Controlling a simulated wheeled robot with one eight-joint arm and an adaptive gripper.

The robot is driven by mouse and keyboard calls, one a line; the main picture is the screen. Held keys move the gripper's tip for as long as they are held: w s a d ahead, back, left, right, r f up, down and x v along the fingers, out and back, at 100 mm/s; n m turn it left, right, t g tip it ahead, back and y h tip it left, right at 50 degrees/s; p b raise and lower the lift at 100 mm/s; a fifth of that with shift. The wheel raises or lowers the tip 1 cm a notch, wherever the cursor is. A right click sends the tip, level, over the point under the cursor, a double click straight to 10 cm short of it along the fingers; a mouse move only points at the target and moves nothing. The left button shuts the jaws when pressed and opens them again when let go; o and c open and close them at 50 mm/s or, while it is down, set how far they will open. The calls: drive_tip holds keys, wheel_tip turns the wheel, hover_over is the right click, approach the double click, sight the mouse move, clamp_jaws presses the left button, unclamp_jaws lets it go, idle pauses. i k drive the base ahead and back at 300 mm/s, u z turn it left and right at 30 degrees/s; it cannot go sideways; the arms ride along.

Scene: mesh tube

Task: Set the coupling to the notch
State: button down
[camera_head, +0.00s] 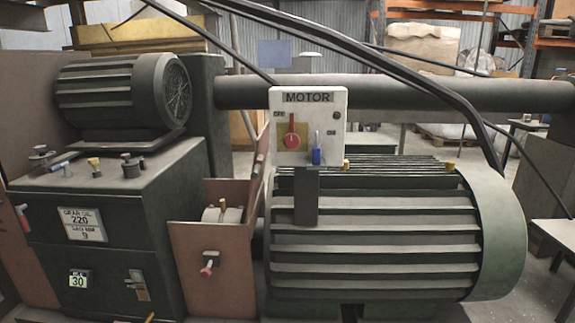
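A brown-red guard (190,239) stands between the dark green gearbox (113,225) on the left and the big finned motor (375,238) on the right. A pale round part (212,215) with a small tan knob shows at the guard's top and may be the coupling; most of it is hidden by the guard. A red-tipped lever (207,267) sits on the guard's front face and points down. No notch can be made out. My gripper is not in view.
A smaller motor (112,92) sits on the gearbox. A pale table (554,237) is at right.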

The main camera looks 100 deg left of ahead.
sight(211, 214)
drive_tip(key=i, duration=1.35)
drive_tip(key=u, duration=4.45)
drive_tip(key=i, duration=1)
drive_tip(key=z, duration=0.05)
